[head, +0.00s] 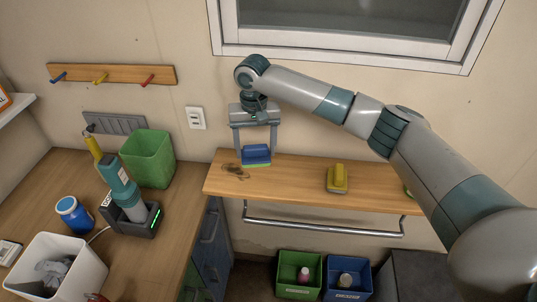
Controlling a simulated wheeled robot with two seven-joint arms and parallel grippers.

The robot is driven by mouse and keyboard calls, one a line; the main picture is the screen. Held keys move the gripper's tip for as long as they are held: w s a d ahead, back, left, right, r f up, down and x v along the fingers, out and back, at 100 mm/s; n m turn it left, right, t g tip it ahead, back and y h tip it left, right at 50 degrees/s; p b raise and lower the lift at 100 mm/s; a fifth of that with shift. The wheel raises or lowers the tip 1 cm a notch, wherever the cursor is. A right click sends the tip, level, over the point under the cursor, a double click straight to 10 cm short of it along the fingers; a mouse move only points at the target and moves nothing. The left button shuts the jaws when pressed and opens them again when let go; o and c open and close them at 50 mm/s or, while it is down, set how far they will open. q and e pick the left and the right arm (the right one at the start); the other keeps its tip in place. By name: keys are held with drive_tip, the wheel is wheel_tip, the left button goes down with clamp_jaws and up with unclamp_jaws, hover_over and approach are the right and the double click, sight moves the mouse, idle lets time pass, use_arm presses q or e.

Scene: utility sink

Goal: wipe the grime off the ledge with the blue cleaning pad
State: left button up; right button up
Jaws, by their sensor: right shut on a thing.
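The blue cleaning pad (256,154) has a light green underside edge. My right gripper (256,148) reaches in from the right, points down and is shut on the pad. The pad is at the left part of the wooden ledge (290,172), at or just above its surface; I cannot tell if it touches. A dark brown grime patch (234,172) lies on the ledge just left of the pad, and the pad may hide some of it. My left gripper is not in view.
A yellow scrubber (338,179) stands on the ledge to the right. A metal rail (320,228) runs below the ledge's front. A window frame is above.

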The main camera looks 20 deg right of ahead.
drive_tip(key=shift+w+a+r+p, duration=0.1)
drive_tip(key=shift+w+a+p, duration=0.15)
drive_tip(key=shift+w+p, duration=0.25)
drive_tip(key=shift+w+a+p, duration=0.2)
drive_tip(key=shift+w+p, duration=0.25)
drive_tip(key=shift+w+f+m+p, duration=0.3)
drive_tip(key=shift+w+f+p, duration=0.1)
drive_tip(key=shift+f+p, duration=0.05)
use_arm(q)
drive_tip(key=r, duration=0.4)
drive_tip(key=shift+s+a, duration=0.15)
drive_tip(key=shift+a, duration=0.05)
use_arm(e)
drive_tip(key=shift+a+f, duration=0.1)
